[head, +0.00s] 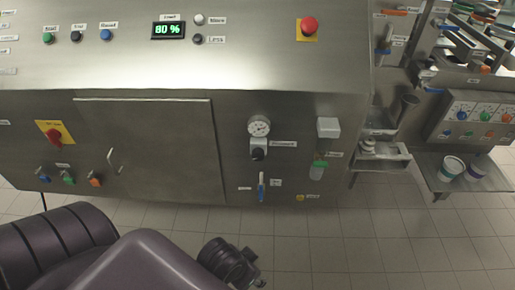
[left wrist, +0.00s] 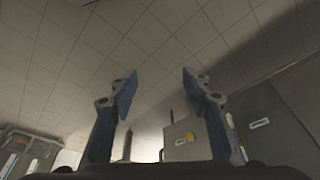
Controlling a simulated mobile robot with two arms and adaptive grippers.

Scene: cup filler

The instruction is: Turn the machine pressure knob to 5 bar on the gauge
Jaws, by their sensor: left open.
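The round white pressure gauge (head: 259,126) is on the front of the steel machine in the head view. Its needle is too small to read. The black pressure knob (head: 258,154) sits just below the gauge, with a label plate to its right. Nothing touches the knob. In the left wrist view my left gripper (left wrist: 160,92) is open, with its two blue-padded fingers apart and nothing between them. My left arm shows low in the head view, well below and apart from the knob. My right gripper is in neither view.
A blue-handled valve (head: 262,187) hangs below the knob. A red switch on a yellow plate (head: 54,133) is at the left. The tiled floor (head: 345,240) before the machine is clear at the right.

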